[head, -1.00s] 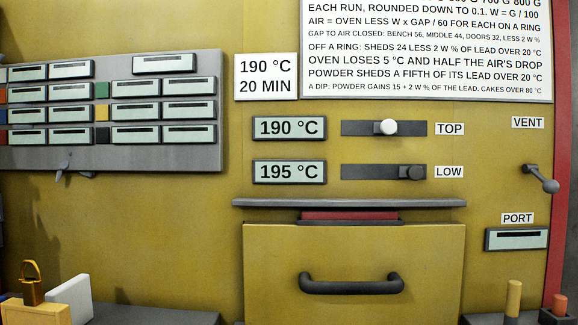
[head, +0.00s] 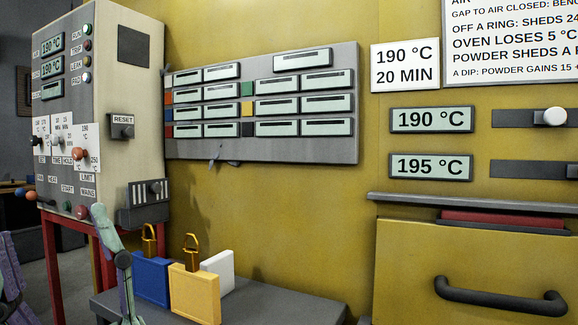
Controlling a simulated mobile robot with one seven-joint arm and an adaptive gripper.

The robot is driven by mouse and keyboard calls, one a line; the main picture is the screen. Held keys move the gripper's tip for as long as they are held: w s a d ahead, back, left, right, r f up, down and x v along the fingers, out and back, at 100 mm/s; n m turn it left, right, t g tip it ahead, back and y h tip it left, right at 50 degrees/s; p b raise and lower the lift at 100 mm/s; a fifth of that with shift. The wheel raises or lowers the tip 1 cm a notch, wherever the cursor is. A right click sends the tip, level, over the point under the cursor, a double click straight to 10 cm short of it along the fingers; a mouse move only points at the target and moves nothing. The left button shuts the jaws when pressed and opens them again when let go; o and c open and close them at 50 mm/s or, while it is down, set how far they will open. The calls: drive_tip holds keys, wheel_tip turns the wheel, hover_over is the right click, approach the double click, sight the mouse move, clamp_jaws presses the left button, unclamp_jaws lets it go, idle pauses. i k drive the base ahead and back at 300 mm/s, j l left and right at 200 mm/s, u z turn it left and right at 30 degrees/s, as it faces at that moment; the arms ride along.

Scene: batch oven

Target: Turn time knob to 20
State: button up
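The control cabinet (head: 125,90) stands at the left in the head view. On its front are small dials over the labels SET, TIME and HOLD. The time knob (head: 58,141) is small and seen at a slant; its pointer setting cannot be read. A red-orange knob (head: 80,154) over LIMIT is beside it. At the lower left, two slender finger-like parts of my gripper (head: 52,224) rise into view, wide apart with nothing seen between them. The gripper is below the dials in the picture, not visibly touching any knob. Its base is cut off.
A sign (head: 405,66) reads 190 °C, 20 MIN. A RESET switch (head: 122,132) and a slotted box (head: 145,215) protrude from the cabinet's side. The oven drawer (head: 470,255) is at right.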

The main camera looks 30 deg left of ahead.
sight(54, 139)
drive_tip(key=u, duration=1.9)
drive_tip(key=i+u, duration=0.2)
drive_tip(key=i, duration=0.2)
drive_tip(key=j, duration=0.05)
